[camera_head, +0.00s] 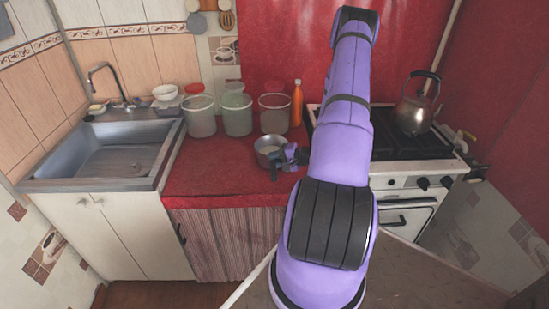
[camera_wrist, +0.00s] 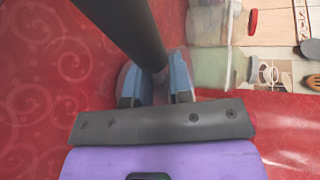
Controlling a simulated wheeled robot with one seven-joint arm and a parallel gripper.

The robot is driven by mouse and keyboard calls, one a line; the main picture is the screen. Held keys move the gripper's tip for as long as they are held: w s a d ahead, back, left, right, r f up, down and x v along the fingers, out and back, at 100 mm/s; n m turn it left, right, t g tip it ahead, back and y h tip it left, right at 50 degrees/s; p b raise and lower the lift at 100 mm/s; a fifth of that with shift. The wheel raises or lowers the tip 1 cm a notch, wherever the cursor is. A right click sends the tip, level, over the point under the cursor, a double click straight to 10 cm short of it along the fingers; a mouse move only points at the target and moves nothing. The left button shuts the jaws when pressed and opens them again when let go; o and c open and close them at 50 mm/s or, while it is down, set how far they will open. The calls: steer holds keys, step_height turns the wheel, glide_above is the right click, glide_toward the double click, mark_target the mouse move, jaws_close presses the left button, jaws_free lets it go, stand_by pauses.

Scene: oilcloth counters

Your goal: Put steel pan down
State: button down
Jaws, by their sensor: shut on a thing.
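The steel pan (camera_head: 268,146) is a small round metal pan over the red counter, in front of the row of canisters. Its rim faces up and it looks about level. My gripper (camera_head: 292,155) is at the pan's right side and is shut on it. In the wrist view, a thick dark bar, which looks like the pan's handle (camera_wrist: 125,25), runs down between the fingers of my gripper (camera_wrist: 155,90). The pan's bowl is not clear there. Whether its bottom touches the counter I cannot tell.
The red counter (camera_head: 205,178) has free room left of the pan. Several canisters (camera_head: 237,115) and an orange bottle (camera_head: 297,103) stand behind. A sink (camera_head: 110,158) lies left. A stove (camera_head: 393,143) with a kettle (camera_head: 415,105) stands right.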

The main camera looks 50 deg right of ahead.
steer(key=c, duration=1)
jaws_free()
